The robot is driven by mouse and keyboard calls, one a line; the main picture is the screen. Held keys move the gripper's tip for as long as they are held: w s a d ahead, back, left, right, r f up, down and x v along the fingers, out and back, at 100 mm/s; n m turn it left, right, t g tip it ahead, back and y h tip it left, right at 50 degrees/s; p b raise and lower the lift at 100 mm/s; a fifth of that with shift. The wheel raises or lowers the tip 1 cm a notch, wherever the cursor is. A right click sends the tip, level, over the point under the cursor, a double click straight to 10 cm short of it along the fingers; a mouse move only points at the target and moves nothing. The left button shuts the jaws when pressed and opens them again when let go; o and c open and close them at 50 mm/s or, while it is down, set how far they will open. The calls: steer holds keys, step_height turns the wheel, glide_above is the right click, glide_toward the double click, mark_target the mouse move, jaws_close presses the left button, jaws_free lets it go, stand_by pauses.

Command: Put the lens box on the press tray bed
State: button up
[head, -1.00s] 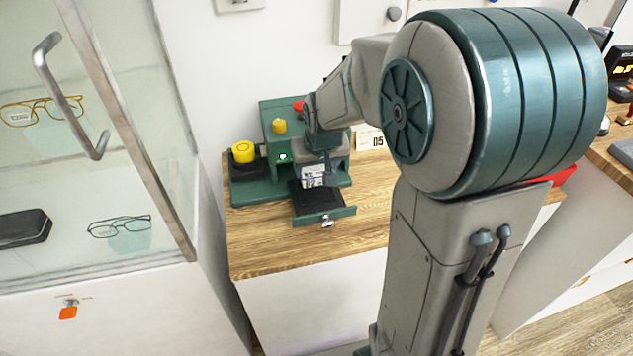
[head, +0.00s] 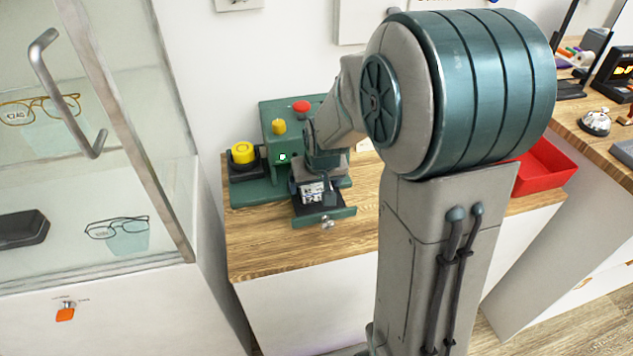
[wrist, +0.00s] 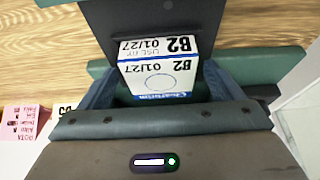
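The lens box (head: 313,191) is a small white carton with a blue band and black print. The wrist view shows it (wrist: 158,75) between the two teal fingers, with its B2 01/27 label facing up the picture. My gripper (head: 318,186) is shut on the lens box, low over the press tray bed (head: 309,216). The bed is a black slab on the green press's pulled-out drawer, which has a metal knob. The wrist view shows the dark bed (wrist: 150,16) beyond the box. I cannot tell whether the box's underside touches the bed.
The green press body (head: 269,116) with yellow and red buttons stands behind the drawer. A yellow-topped unit (head: 243,153) is at its left. A glass display case (head: 150,130) stands left, a red tray (head: 545,168) right. The wooden counter (head: 262,245) in front is clear.

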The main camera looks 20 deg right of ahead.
steer(key=shift+r+p, duration=0.3)
steer(key=v, duration=1.2)
steer(key=s+f+g, duration=0.2)
steer(key=s, duration=1.4)
steer(key=shift+f+p, duration=0.2)
steer(key=shift+p, duration=0.2)
steer(key=shift+a, duration=0.1)
steer(key=shift+w, duration=0.8)
